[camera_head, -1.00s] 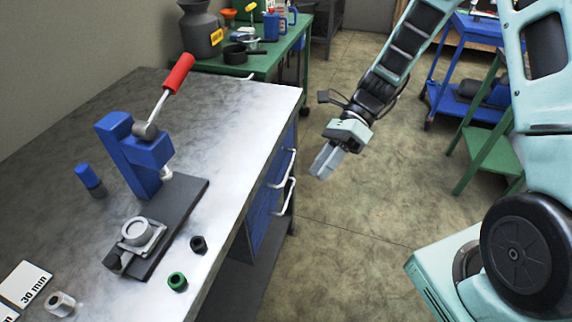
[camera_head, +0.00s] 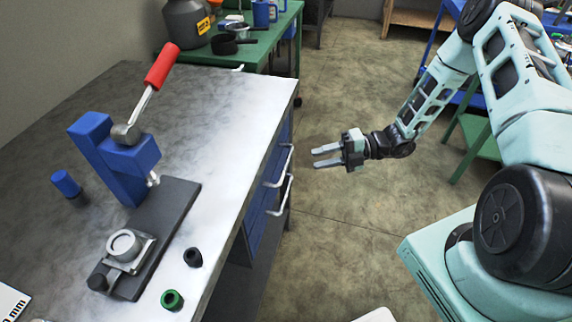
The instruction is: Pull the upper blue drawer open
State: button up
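The blue drawers sit under the right side of the grey metal workbench (camera_head: 228,110). The upper blue drawer (camera_head: 273,172) looks shut and has a white bar handle (camera_head: 281,166). A second white handle (camera_head: 282,196) shows just below it, on the lower drawer. My gripper (camera_head: 318,157) is to the right of the upper handle, with its two fingers apart and pointing left towards it. The gap between the fingers is empty. A stretch of floor shows between the fingertips and the handle, so they look apart. The drawer fronts are seen at a steep angle.
A blue press with a red-handled lever (camera_head: 162,66) stands on the bench. A green ring (camera_head: 172,299) and a black ring (camera_head: 193,257) lie near the bench's front edge. A green table (camera_head: 270,42) stands behind. The floor right of the drawers is clear.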

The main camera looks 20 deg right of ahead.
aim_at(286, 165)
jog(key=x, duration=1)
jog(key=shift+a+p, duration=0.15)
jog(key=shift+p, duration=0.25)
grip_shut()
